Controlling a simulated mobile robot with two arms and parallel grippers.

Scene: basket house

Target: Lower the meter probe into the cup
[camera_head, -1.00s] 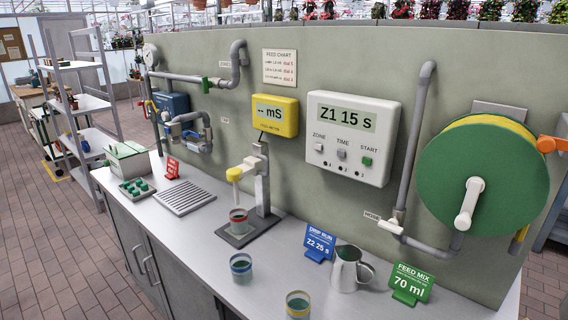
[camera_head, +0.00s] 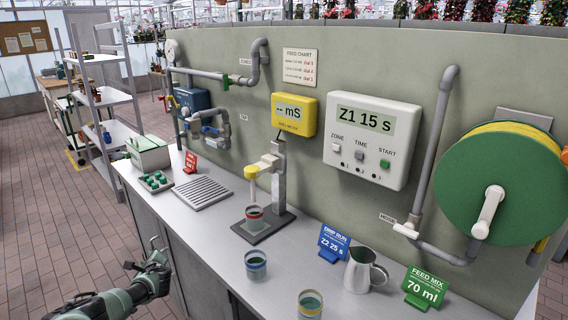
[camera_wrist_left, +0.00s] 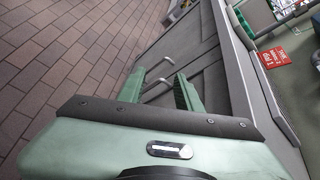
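A cup with a red band (camera_head: 255,217) stands on the dark base plate (camera_head: 264,229) below the probe. The probe tip is above the cup rim, apart from it. The yellow meter (camera_head: 294,114) on the wall reads "-- mS". My left gripper (camera_head: 143,255) is open and empty, low in front of the counter, left of the probe and cup. Its spread fingers (camera_wrist_left: 158,85) also show in the left wrist view. My right gripper is not in view.
A blue-banded cup (camera_head: 256,264), a yellow-banded cup (camera_head: 310,303), a steel jug (camera_head: 360,270) and blue (camera_head: 333,243) and green (camera_head: 424,288) signs stand on the counter (camera_head: 215,232). A drain grille (camera_head: 202,192) lies left of the probe stand.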

